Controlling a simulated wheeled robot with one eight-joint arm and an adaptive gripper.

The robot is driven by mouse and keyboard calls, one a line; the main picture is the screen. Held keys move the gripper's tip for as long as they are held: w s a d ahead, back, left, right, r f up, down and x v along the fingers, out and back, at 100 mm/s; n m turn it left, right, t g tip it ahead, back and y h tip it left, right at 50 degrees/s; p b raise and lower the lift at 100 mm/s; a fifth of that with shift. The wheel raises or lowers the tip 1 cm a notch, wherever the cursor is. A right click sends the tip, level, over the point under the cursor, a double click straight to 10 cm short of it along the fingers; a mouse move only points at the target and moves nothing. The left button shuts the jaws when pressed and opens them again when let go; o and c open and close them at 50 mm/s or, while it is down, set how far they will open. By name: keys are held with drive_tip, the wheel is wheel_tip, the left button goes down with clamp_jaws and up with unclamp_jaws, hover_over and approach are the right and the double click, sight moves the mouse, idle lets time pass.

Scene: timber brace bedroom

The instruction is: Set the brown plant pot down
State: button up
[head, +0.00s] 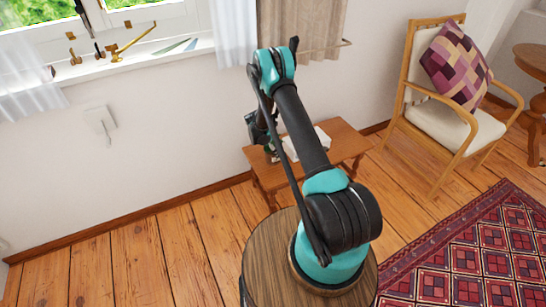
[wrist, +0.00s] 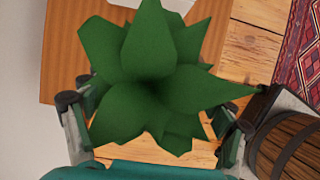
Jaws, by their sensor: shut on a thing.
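A plant with pointed dark green leaves (wrist: 155,75) fills the middle of the wrist view. Its leaves hide the brown pot, so I cannot see the pot's base or whether it touches anything. My gripper (wrist: 156,120) has its fingers on either side below the leaves, shut on the pot. In the head view my gripper (head: 262,135) is largely hidden behind my arm, at the left end of a low wooden table (head: 345,143). In the wrist view the plant overlaps the edge of this table (wrist: 60,65).
A white object (head: 307,147) lies on the low table. A wooden armchair (head: 440,118) with a patterned cushion (head: 456,65) stands to the right. A red patterned rug (head: 470,255) covers the floor at lower right. Several items stand on the windowsill (head: 130,62).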

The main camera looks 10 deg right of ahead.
drive_tip(key=shift+f, duration=2.15)
drive_tip(key=shift+f, duration=0.1)
drive_tip(key=o, duration=1.8)
